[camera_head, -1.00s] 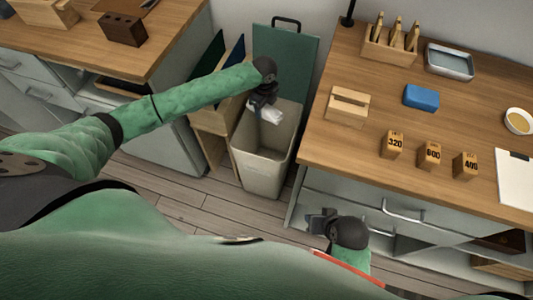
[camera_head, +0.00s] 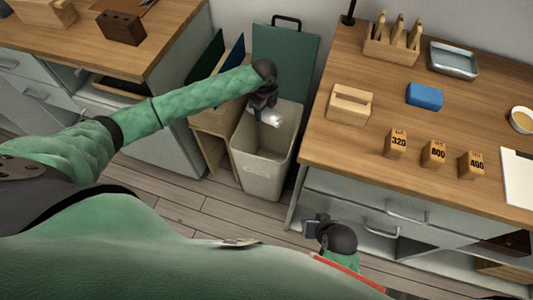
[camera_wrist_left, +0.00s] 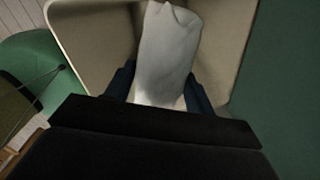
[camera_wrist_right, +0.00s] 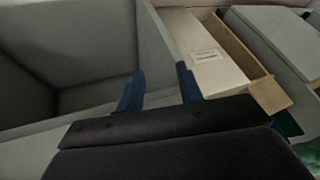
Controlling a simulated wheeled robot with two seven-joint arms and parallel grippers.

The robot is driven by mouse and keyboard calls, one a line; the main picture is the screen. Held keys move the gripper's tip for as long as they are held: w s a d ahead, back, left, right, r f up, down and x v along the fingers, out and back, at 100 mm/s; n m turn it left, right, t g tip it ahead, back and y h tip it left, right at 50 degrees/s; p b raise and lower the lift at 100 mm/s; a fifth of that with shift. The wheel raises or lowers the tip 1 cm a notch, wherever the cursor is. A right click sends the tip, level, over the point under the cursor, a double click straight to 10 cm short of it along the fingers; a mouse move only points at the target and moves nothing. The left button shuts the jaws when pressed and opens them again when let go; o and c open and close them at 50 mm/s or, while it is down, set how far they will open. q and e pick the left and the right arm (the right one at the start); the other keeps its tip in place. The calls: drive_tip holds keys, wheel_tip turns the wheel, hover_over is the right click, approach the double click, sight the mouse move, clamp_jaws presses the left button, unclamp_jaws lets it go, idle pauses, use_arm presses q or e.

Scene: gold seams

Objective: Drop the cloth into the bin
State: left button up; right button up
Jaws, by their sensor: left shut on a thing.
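The cloth (camera_head: 271,118) is white and hangs from my left gripper (camera_head: 262,112) over the open mouth of the bin. In the left wrist view the cloth (camera_wrist_left: 167,55) sits between the two dark blue fingers of the left gripper (camera_wrist_left: 158,85), which is shut on it. The bin (camera_head: 262,172) is a tall pale grey-beige container on the floor between the two benches. Its inner walls (camera_wrist_left: 95,35) surround the cloth in the left wrist view. My right gripper (camera_wrist_right: 160,85) has its fingers apart with nothing between them; it is low by the right bench (camera_head: 312,226).
A green panel (camera_head: 290,60) with a black handle stands behind the bin. A wooden rack (camera_head: 213,125) with boards is left of it. The right bench (camera_head: 350,145) carries numbered blocks, a blue block (camera_head: 424,96) and a metal tray (camera_head: 453,60). Drawers below have bar handles.

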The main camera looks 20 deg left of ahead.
use_arm(q)
drive_tip(key=o, duration=1)
drive_tip(key=shift+o, duration=0.2)
drive_tip(key=shift+r, duration=0.1)
wheel_tip(320, 180, up, 6)
drive_tip(key=shift+r, duration=0.8)
use_arm(e)
drive_tip(key=shift+w+f, duration=0.15)
drive_tip(key=shift+f, duration=0.6)
